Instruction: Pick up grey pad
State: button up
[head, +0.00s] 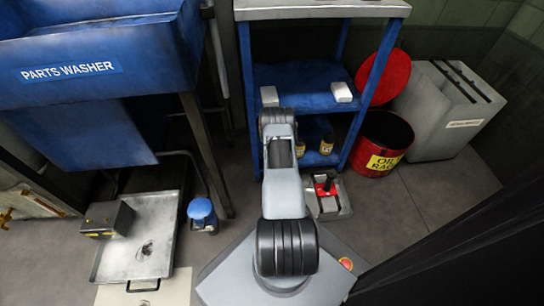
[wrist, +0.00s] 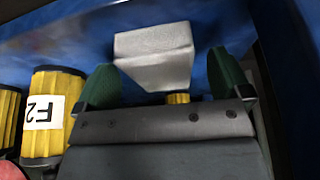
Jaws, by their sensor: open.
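A light grey block-shaped pad (wrist: 153,55) shows in the wrist view against a blue shelf. My gripper (wrist: 162,66) is open, with its two green fingers on either side of the pad and gaps between. The pad lies ahead of the gripper plate; I cannot tell how deep the fingers reach around it. In the head view a pale block (head: 269,96) on the blue rack's middle shelf, just beyond the end of my arm, looks like this pad. My fingers are hidden there. A second pale block (head: 341,92) lies farther right on that shelf.
Yellow filter cartridges (wrist: 50,115) stand beside the gripper at left in the wrist view; cartridges also show on the lower shelf (head: 326,142). A red oily-rag bin (head: 382,145) stands right, the parts washer (head: 100,60) left.

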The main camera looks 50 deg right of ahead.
jog(key=shift+f, duration=0.2)
jog(key=shift+c, duration=0.2)
jog(key=c, duration=1)
jog(key=shift+o, duration=0.2)
jog(key=shift+r, duration=0.1)
